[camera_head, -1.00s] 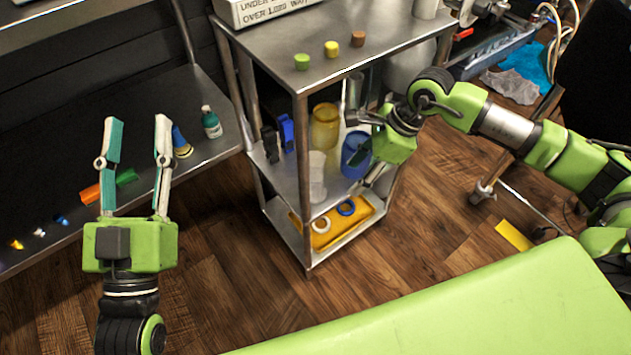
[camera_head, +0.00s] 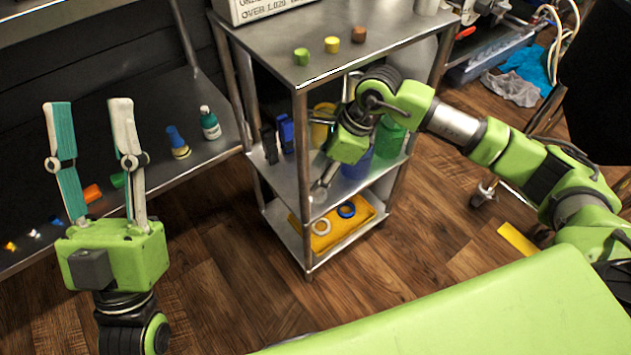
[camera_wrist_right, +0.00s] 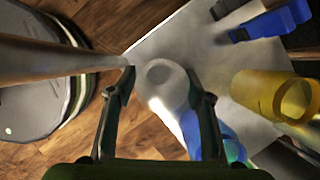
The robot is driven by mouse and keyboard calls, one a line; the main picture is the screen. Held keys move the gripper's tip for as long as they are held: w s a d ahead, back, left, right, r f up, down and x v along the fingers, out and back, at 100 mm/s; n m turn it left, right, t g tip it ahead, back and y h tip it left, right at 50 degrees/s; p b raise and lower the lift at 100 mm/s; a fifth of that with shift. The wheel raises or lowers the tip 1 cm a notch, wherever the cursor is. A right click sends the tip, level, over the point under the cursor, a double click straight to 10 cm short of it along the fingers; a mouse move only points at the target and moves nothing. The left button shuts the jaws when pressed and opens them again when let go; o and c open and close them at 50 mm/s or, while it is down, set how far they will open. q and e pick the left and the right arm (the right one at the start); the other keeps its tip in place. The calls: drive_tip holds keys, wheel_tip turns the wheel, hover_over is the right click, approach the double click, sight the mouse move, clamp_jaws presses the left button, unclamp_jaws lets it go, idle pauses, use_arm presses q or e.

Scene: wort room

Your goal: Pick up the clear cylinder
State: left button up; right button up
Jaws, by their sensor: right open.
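The clear cylinder (camera_wrist_right: 165,88) stands on the metal middle shelf, seen from above in the right wrist view. In the head view my right gripper and arm mostly hide it. My right gripper (camera_wrist_right: 163,80) is open, with one finger on each side of the cylinder in the wrist view; I cannot tell whether they touch it. In the head view the right gripper (camera_head: 322,158) reaches into the cart at middle shelf height. My left gripper (camera_head: 90,103) is open and empty, raised in front of the left bench.
A yellow cup (camera_wrist_right: 275,95) and a blue container (camera_wrist_right: 207,130) stand close to the cylinder. A cart post (camera_wrist_right: 60,60) crosses the wrist view at left. The cart's top shelf (camera_head: 335,65) is above my right gripper. A yellow tray (camera_head: 345,227) is on the bottom shelf.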

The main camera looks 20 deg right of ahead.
drive_tip(key=c, duration=1.2)
